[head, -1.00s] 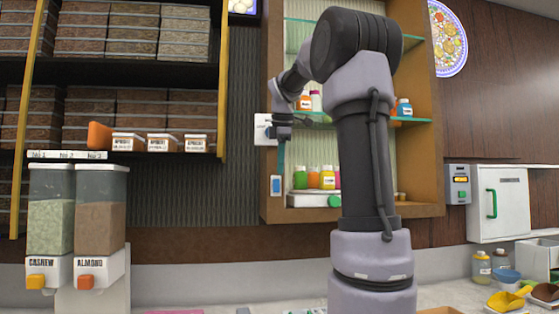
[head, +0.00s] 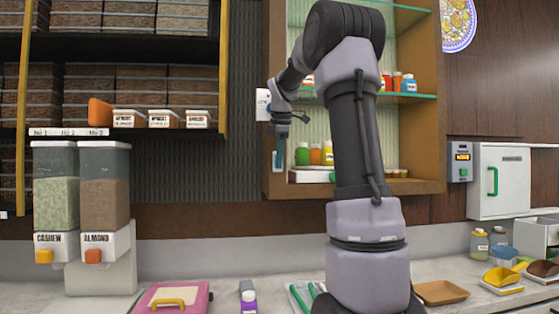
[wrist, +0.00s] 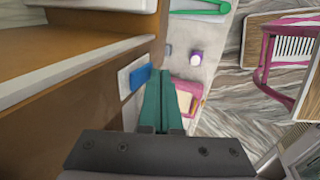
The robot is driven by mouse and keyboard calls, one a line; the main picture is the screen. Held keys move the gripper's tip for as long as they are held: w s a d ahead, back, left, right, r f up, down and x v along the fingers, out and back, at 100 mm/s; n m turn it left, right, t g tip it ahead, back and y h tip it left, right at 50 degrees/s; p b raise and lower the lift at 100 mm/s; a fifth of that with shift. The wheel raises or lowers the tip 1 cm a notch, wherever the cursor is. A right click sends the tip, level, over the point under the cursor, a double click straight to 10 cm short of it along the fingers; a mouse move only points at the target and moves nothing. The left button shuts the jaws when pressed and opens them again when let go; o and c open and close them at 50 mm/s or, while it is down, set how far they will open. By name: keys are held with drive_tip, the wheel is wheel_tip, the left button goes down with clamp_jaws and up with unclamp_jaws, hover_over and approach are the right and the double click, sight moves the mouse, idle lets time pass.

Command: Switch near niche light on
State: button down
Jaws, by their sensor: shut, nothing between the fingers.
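Glass shelves in the niche hold several small jars (head: 315,154). Cashew and almond dispensers (head: 105,190) stand at left. A pink case (head: 180,298), a purple-and-white bottle (head: 249,302) and a wooden tray (head: 441,292) lie on the counter below.

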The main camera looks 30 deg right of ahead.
drive_tip(key=shift+w+f, duration=0.15)
drive_tip(key=shift+w, duration=0.1)
drive_tip(key=shift+d, duration=0.1)
